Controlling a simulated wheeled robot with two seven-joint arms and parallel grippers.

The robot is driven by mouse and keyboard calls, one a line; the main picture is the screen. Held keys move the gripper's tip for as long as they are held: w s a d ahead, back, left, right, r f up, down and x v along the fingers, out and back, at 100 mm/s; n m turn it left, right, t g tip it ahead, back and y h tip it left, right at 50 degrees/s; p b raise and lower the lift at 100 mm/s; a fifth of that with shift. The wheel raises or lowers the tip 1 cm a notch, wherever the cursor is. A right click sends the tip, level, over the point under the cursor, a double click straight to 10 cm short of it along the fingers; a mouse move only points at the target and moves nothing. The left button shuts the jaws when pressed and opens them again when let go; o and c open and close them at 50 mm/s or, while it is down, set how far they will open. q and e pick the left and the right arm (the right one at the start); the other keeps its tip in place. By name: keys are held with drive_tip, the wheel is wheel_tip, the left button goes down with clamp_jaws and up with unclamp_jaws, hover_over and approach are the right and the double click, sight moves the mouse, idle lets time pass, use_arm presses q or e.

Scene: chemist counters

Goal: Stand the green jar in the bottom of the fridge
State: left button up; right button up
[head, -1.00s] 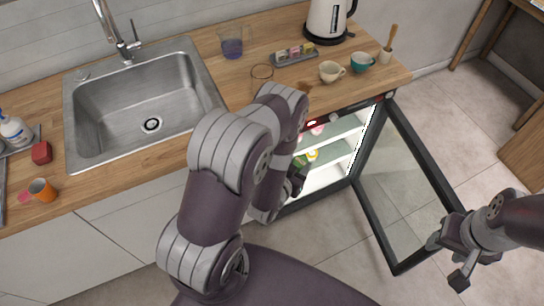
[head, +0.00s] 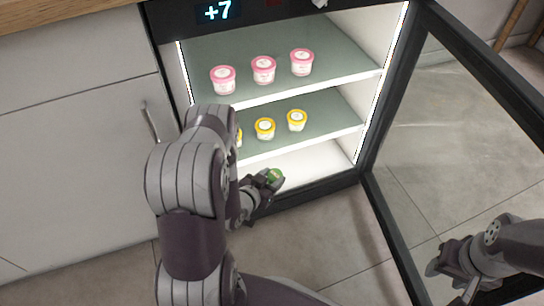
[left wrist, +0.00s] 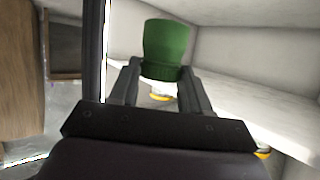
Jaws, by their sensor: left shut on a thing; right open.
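The green jar (head: 275,176) is at the mouth of the fridge, low down, in my left gripper (head: 266,181). In the left wrist view the green jar (left wrist: 165,50) stands out between the two fingers of my left gripper (left wrist: 160,88), which are shut on it. The bottom of the fridge (head: 312,161) is a white, lit floor below the lower shelf; its left part is hidden by my left arm. My right gripper (head: 453,277) is open and empty at the lower right, by the fridge door.
The fridge door (head: 440,140) stands wide open to the right. Pink-lidded tubs (head: 263,70) stand on the upper shelf (head: 330,72). Yellow-lidded tubs (head: 265,128) stand on the lower shelf (head: 330,118), one partly hidden by my arm. The visible fridge floor is clear.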

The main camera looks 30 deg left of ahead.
use_arm(q)
drive_tip(key=w+a+f+b, duration=0.2)
drive_tip(key=w+f+b, duration=0.1)
drive_tip(key=w+a+f+b, duration=0.2)
drive_tip(key=w+f+b, duration=0.1)
drive_tip(key=w+a+f+b, duration=0.2)
drive_tip(key=w+f+b, duration=0.1)
drive_tip(key=w, duration=0.1)
drive_tip(key=shift+w+a+f+b, duration=0.1)
drive_tip(key=shift+a+b, duration=0.25)
drive_tip(key=shift+b, duration=0.05)
wheel_tip(320, 180, down, 4)
drive_tip(key=b, duration=0.3)
drive_tip(key=shift+b, duration=0.4)
drive_tip(key=shift+r+p, duration=0.3)
drive_tip(key=shift+r, duration=0.05)
drive_tip(key=shift+c, duration=1)
drive_tip(key=o, duration=0.9)
drive_tip(key=shift+f, duration=0.2)
drive_tip(key=o, duration=0.5)
drive_tip(key=shift+c, duration=0.2)
